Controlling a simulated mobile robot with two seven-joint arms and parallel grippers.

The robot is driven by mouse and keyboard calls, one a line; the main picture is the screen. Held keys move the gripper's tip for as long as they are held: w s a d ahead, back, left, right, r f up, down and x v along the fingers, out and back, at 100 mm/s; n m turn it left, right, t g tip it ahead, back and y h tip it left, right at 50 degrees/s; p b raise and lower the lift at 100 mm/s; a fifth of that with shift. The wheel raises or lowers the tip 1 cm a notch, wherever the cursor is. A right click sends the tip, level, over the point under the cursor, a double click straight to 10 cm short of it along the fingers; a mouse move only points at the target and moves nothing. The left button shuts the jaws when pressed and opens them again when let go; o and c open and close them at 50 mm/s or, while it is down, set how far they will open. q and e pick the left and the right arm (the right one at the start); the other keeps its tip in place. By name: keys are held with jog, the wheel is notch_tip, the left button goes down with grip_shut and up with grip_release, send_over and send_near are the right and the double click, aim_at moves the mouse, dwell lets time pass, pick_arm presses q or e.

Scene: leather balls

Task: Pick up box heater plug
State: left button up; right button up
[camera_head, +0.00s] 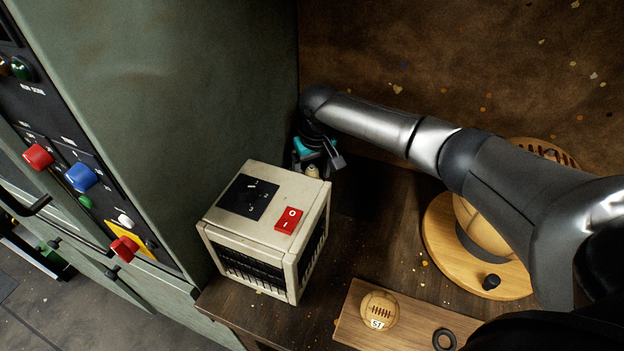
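A small beige piece (312,171), possibly the heater plug, shows between or just below the fingers, partly hidden by the heater. Whether the fingers touch it cannot be told. My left gripper is not in view.
A green cabinet (190,90) with red and blue knobs rises at left. A round wooden stand (440,240) with a leather ball is under my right arm. A small ball (380,310) marked 51 lies on a wooden board (352,318) in front. Bare table lies right of the heater.

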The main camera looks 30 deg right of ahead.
aim_at(312, 168)
grip_shut()
dwell(0.6)
notch_tip(312, 168, up, 19)
jog(key=p, duration=0.3)
jog(key=shift+r, duration=0.2)
